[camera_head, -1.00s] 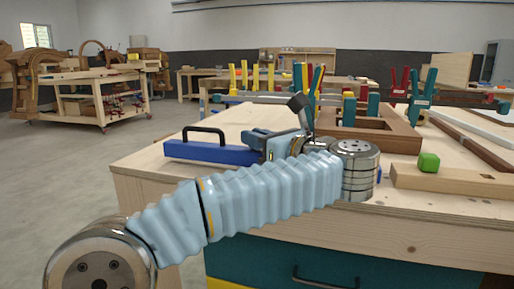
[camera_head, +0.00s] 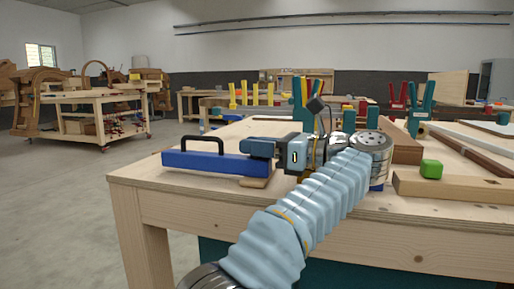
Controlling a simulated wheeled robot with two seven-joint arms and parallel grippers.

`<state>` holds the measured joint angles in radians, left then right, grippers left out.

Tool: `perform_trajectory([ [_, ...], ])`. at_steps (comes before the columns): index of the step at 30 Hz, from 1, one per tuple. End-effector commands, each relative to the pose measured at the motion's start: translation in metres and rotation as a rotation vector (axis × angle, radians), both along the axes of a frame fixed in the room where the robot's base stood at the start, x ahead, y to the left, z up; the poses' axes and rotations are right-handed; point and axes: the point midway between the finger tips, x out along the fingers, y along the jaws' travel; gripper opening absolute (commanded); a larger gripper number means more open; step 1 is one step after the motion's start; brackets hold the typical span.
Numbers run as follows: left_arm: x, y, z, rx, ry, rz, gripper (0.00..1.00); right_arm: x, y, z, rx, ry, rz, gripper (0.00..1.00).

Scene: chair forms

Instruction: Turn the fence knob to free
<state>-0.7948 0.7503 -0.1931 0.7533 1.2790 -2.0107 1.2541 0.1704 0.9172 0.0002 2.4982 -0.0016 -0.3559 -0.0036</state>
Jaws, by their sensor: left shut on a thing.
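The fence is a blue bar (camera_head: 200,161) with a black arched handle, lying on the near left part of the wooden bench. My left arm comes up from the bottom and bends back to the left. My left gripper (camera_head: 256,148) is at the right end of the blue bar, with its dark fingers pointing left. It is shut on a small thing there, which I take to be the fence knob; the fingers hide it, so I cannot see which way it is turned. My right gripper is out of view.
The wooden bench (camera_head: 180,196) has a small light wood block (camera_head: 255,183) under the gripper. Coloured clamps (camera_head: 303,103) stand behind my arm. The floor at left is clear.

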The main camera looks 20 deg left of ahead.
Motion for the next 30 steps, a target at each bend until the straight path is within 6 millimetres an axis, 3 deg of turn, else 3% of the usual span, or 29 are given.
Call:
perform_trajectory([
  [7,0.000,0.001,0.001,0.000,-0.002,0.001,0.00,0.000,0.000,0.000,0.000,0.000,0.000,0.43],
  [8,0.000,0.001,0.001,0.000,-0.002,0.001,0.20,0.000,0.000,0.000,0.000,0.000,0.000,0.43],
  [12,0.000,0.001,0.001,0.000,-0.001,0.001,0.38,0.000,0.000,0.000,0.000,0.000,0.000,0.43],
  [23,0.000,-0.007,0.000,0.001,-0.001,0.001,0.38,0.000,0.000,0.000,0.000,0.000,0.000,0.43],
  [30,-0.008,-0.057,0.002,0.005,-0.006,-0.002,0.38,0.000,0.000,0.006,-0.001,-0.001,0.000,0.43],
])
